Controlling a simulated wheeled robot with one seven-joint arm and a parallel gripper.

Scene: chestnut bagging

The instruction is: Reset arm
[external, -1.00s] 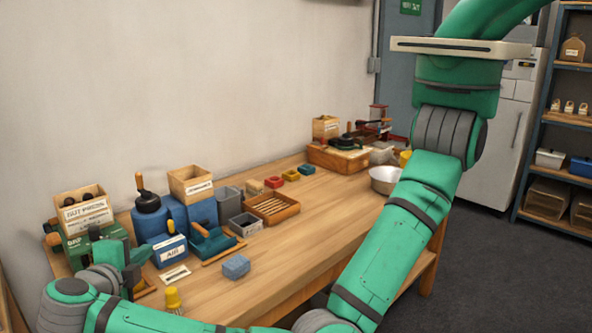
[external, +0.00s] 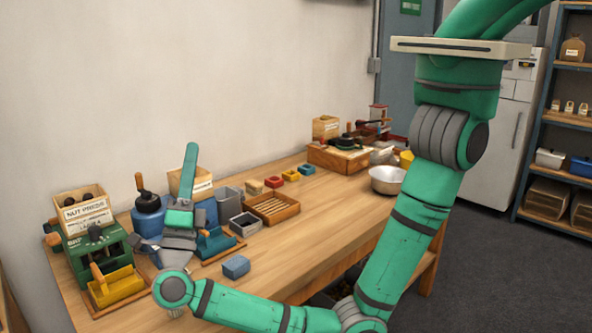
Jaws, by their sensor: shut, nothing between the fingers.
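My arm comes down from the upper right, bends low in the picture and reaches left over the near part of the wooden table. My gripper (external: 151,248) is above the left end of the table, between the green machine and the blue block. It is shut and empty. My wrist and hand partly hide its fingers and the boxes behind.
The green machine with a yellow tray (external: 121,285) and a labelled wooden box stand at the left. A blue block (external: 236,267), a slatted wooden tray (external: 284,214) and a metal bowl (external: 387,174) are on the table (external: 325,222). The table's middle is clear.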

